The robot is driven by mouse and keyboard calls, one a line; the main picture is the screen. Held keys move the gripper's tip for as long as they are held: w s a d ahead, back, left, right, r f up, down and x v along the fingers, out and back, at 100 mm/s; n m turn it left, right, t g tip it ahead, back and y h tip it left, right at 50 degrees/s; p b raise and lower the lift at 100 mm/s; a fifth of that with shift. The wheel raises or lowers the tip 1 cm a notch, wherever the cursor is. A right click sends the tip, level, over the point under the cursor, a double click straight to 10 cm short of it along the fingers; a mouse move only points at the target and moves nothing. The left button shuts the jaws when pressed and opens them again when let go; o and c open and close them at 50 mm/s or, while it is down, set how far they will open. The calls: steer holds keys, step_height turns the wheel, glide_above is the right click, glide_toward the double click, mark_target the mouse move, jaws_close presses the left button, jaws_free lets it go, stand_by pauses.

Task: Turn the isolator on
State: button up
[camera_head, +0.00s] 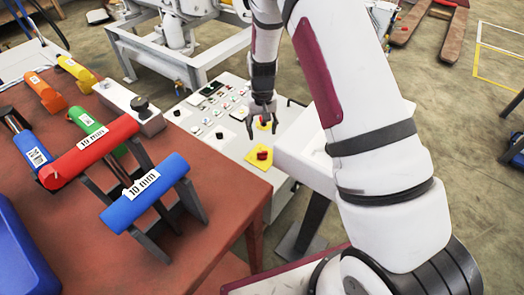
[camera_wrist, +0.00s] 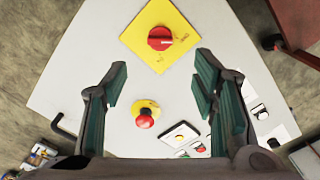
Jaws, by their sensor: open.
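The isolator is a red rotary knob (camera_wrist: 160,38) on a yellow square plate (camera_wrist: 184,50), set on a white control panel (camera_wrist: 75,75). In the head view the knob (camera_head: 262,155) sits at the panel's near end, just in front of my gripper (camera_head: 262,122). In the wrist view my gripper (camera_wrist: 162,90) is open and empty, its two fingers apart above the panel. A red push button (camera_wrist: 145,121) on a small yellow base lies between the fingers in that view. The isolator lies beyond the fingertips, uncovered. The knob's pointer mark faces right in the wrist view.
A red-brown table (camera_head: 215,225) stands left of the panel, with red (camera_head: 95,145) and blue (camera_head: 150,190) handled tools near its edge. Several small buttons and switches cover the far part of the panel. A black handle (camera_wrist: 65,125) sticks out at the panel's side.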

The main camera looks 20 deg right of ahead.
mark_target(262, 152)
step_height(262, 152, down, 11)
steer(key=b, duration=0.2)
steer(key=shift+r+b, duration=0.2)
steer(key=shift+b, duration=0.1)
steer(key=shift+c, duration=0.3)
